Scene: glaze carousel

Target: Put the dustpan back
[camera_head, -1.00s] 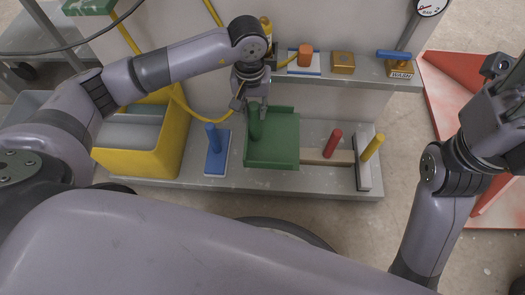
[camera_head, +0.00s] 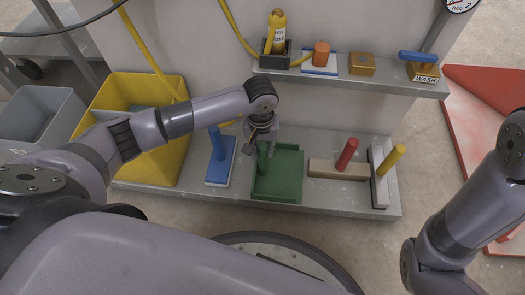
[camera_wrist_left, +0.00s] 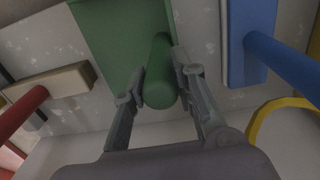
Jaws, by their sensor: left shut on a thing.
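The green dustpan (camera_head: 285,178) is on the grey lower shelf (camera_head: 325,199), between a blue-handled tool and a red-handled brush. My left gripper (camera_head: 264,152) is over its upright green handle (camera_head: 263,160). In the left wrist view the handle (camera_wrist_left: 159,85) stands between the two fingers (camera_wrist_left: 160,92), which are closed on it. The dustpan's pan (camera_wrist_left: 112,40) shows behind. It looks flat on the shelf, but I cannot tell whether it touches it. My right arm is at the right of the head view; its fingers are out of frame.
The blue-handled tool (camera_head: 217,145) stands close on the left, with a yellow bin (camera_head: 165,160) beyond. The red-handled brush (camera_head: 345,158) and yellow-handled squeegee (camera_head: 390,163) are on the right. An upper shelf (camera_head: 350,81) holds a bottle (camera_head: 277,33), an orange item and sponges.

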